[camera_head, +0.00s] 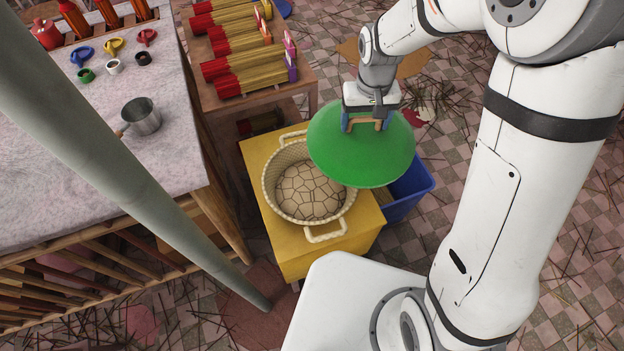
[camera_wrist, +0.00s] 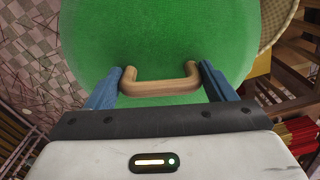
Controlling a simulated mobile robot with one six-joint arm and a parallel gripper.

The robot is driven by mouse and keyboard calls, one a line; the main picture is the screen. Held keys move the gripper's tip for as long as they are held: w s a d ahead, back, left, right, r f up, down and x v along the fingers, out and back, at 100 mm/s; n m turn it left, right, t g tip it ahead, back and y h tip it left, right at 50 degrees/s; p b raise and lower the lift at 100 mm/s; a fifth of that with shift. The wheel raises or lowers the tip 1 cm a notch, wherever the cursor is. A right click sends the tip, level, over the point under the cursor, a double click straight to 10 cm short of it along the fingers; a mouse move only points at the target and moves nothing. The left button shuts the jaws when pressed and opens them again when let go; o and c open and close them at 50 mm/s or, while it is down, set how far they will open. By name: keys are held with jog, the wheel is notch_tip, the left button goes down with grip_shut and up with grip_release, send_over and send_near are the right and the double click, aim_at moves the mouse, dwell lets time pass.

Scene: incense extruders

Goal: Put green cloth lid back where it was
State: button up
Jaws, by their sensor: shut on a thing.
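The green cloth lid (camera_head: 345,150) is a round green disc with a wooden handle (camera_wrist: 160,84) on top. My gripper (camera_head: 365,124) is shut on that handle, with a blue finger at each end in the wrist view (camera_wrist: 161,88). The lid is held up at the right of a cream woven basket (camera_head: 325,238) and hides part of its right rim. The basket is open on top, and a pale, crack-patterned content (camera_head: 308,190) shows inside. The lid fills much of the wrist view (camera_wrist: 160,35).
The basket stands on a yellow stand (camera_head: 300,262). A blue bin (camera_head: 408,190) is on the floor, partly behind the lid. A wooden rack with red-and-yellow incense bundles (camera_head: 240,75) is behind. A stone-topped table (camera_head: 175,165) with a metal pot (camera_head: 143,117) is at left.

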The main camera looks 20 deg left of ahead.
jog(key=s+a+r+n, duration=0.2)
jog(key=s+a+n, duration=0.1)
jog(key=s+a, duration=0.6)
notch_tip(320, 180, down, 10)
jog(key=shift+s+a, duration=0.3)
jog(key=shift+f, duration=0.15)
jog(key=shift+f+b, duration=0.15)
jog(key=shift+b, duration=0.25)
jog(key=o, duration=1.3)
